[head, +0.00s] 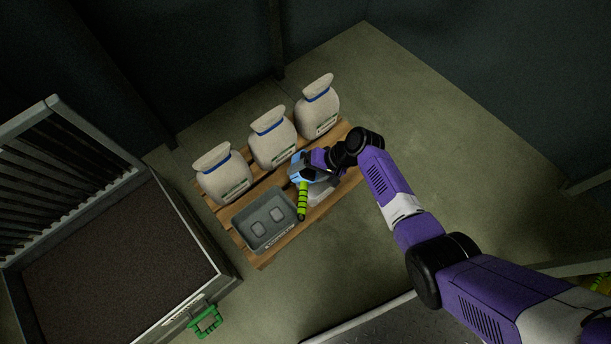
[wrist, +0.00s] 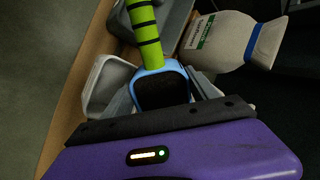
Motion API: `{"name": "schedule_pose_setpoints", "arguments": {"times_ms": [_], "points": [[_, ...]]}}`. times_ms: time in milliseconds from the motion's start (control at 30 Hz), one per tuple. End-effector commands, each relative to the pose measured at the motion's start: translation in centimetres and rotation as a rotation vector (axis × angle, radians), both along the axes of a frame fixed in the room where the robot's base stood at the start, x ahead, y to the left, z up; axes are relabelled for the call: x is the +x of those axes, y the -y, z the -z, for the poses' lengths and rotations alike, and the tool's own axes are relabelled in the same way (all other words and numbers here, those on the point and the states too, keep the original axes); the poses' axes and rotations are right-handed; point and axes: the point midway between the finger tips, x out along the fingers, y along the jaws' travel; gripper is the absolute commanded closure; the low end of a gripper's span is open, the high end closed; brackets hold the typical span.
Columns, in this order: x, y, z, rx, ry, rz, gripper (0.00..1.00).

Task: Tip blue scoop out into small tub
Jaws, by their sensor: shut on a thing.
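The blue scoop (head: 296,174) has a lime-green handle (head: 303,198) with black bands. My gripper (wrist: 163,93) is shut on the scoop, with a finger at each side of its blue bowl (wrist: 176,68).
A dark grey tray (head: 252,241) with two pale shapes inside stands left of the scoop on the wooden pallet (head: 262,262). Three tied sacks (head: 272,140) line the pallet's back. A large bin (head: 217,262) of brown material stands at left.

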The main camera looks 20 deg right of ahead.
Motion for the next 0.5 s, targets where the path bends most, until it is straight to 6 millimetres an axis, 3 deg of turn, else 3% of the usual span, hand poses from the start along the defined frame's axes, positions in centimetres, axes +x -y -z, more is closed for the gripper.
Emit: {"name": "schedule_pose_setpoints", "arguments": {"times_ms": [33, 500], "points": [[0.03, 0.27, 0.73, 0.036, 0.019, 0.006, 0.78], [-0.22, 0.67, 0.75, 0.316, 0.162, 0.004, 0.78]]}}
